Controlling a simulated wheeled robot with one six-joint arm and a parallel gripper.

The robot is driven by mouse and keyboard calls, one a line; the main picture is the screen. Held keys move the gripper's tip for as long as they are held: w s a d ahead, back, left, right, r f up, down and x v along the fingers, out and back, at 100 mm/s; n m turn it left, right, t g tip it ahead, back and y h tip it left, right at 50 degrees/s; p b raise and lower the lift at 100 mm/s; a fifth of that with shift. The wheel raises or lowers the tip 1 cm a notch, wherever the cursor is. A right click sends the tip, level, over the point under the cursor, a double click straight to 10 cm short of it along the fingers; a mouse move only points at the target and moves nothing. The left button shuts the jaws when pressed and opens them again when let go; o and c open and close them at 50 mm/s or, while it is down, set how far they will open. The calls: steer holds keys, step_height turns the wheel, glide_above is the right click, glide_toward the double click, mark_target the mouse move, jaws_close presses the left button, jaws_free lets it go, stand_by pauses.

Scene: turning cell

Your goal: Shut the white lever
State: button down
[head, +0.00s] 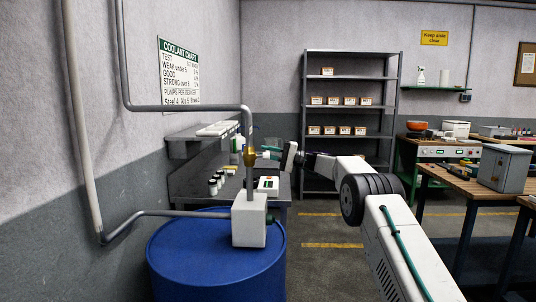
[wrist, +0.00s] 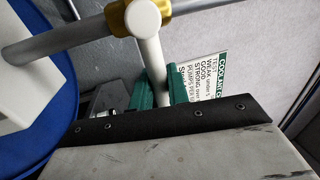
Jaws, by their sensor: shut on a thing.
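The white lever (wrist: 152,54) is a round rod on a hub at the brass valve (wrist: 121,19), which sits on a grey pipe. In the head view the brass valve (head: 250,156) is on the upright pipe above a white block (head: 249,222). The lever sticks out to the right there, crosswise to the pipe, and looks small. My gripper (wrist: 158,88) has its green fingers on both sides of the lever's outer part and is shut on it. In the head view my gripper (head: 270,150) reaches in from the right. The lever's far end is partly hidden by the gripper.
The white block stands on a blue drum (head: 190,250). A grey bench (head: 185,180) with small bottles is behind the valve. A coolant chart (head: 180,75) hangs on the left wall. A metal rack (head: 352,92) stands at the back, and a wooden-topped workbench (head: 455,180) at the right.

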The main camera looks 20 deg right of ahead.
steer(key=c, duration=1.4)
jaws_free()
steer(key=shift+d, duration=0.15)
steer(key=v, duration=0.7)
steer(key=shift+d, duration=0.3)
steer(key=shift+s, duration=0.15)
